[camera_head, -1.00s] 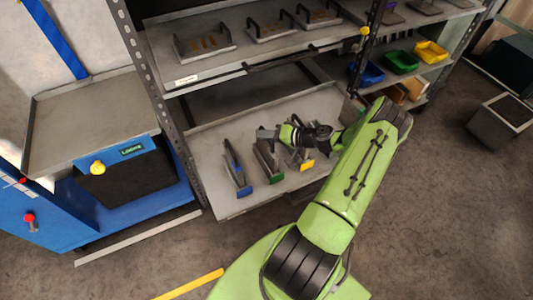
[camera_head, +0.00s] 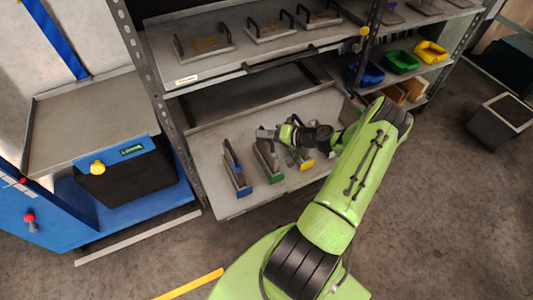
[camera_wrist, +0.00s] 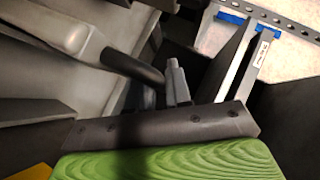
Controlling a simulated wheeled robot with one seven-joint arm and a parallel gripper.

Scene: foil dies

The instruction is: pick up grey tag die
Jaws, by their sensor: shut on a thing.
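Several dies stand on the lower pull-out tray (camera_head: 222,205) in the head view. The blue tag die (camera_head: 237,175) is at the left, the green tag die (camera_head: 268,165) is to its right, and a yellow tag (camera_head: 307,164) shows further right. My gripper (camera_head: 298,151) is down at the right part of this row, by the yellow tag, and partly hidden by my wrist. In the wrist view, my gripper (camera_wrist: 177,84) is shut on a die beside a dark curved bar (camera_wrist: 133,67). I see no grey tag clearly, so its identity is unclear.
The upper shelf (camera_head: 190,72) holds several dies with black handles. Blue, green (camera_head: 401,62) and yellow bins stand at the right. A rack upright (camera_head: 150,90) is left of the tray, next to a blue cart (camera_head: 110,205). The floor at the right is mostly clear.

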